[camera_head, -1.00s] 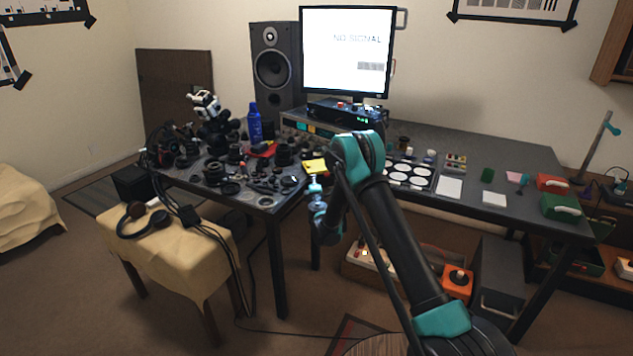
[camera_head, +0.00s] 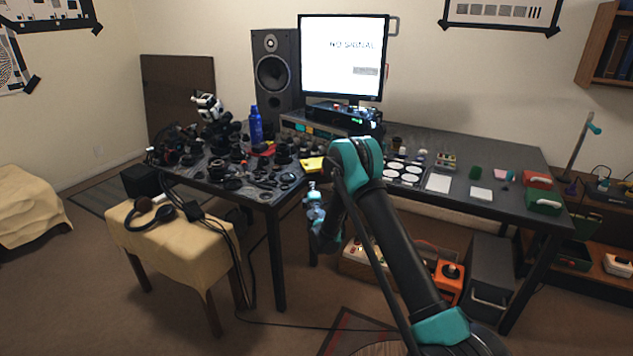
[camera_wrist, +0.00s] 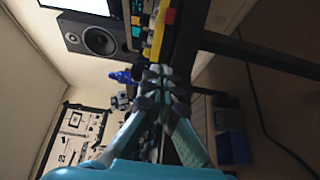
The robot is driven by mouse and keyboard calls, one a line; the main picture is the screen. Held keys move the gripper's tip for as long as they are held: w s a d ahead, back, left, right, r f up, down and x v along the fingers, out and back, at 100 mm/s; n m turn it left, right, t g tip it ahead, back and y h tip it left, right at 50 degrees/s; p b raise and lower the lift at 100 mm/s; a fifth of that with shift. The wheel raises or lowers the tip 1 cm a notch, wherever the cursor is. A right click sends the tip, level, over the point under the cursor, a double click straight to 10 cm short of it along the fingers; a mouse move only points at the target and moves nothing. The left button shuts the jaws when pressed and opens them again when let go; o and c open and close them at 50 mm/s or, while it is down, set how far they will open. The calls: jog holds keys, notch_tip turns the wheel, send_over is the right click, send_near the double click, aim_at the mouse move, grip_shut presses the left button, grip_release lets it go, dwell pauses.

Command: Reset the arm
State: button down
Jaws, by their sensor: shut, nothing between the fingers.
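My arm rises from the lower right in the head view and bends at a teal elbow in front of the table edge. My gripper hangs below that elbow, partly hidden by the arm, beside the front edge of the table (camera_head: 430,203). In the wrist view my gripper (camera_wrist: 160,72) has its fingertips together with nothing between them. The wrist picture is turned on its side.
Lens parts crowd the left table, with a blue bottle (camera_head: 255,124) behind them. A monitor (camera_head: 341,57) and a speaker (camera_head: 275,72) stand at the back. A cloth-covered stool (camera_head: 190,245) holds headphones (camera_head: 160,222). An orange box (camera_head: 449,283) sits under the table.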

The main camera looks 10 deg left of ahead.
jog(key=s+d+r+m+h, duration=0.1)
jog(key=d+r+m+h, duration=0.25)
jog(key=d+r, duration=0.5)
jog(key=s+d+r+m+g+h, duration=0.25)
jog(key=s+d+m, duration=0.35)
jog(key=d, duration=0.4)
jog(key=s+d+r+m+g+h, duration=0.1)
jog(key=s+d+r+m+g, duration=0.25)
jog(key=s+d, duration=0.55)
jog(key=s+d+m+g, duration=0.2)
jog(key=s+d, duration=0.4)
jog(key=s, duration=0.3)
jog(key=s+f+m+g+y, duration=0.1)
jog(key=s+f+g, duration=0.1)
jog(key=s, duration=0.8)
jog(key=s+f+m+g+y, duration=0.1)
jog(key=s+f+m, duration=0.1)
jog(key=s, duration=0.8)
jog(key=s+f+m+g+y, duration=0.1)
jog(key=s+f+m+g, duration=0.1)
jog(key=s, duration=0.8)
jog(key=shift+s+d+f+g+y, duration=0.15)
jog(key=shift+s+f+g+y, duration=0.2)
jog(key=shift+f, duration=0.5)
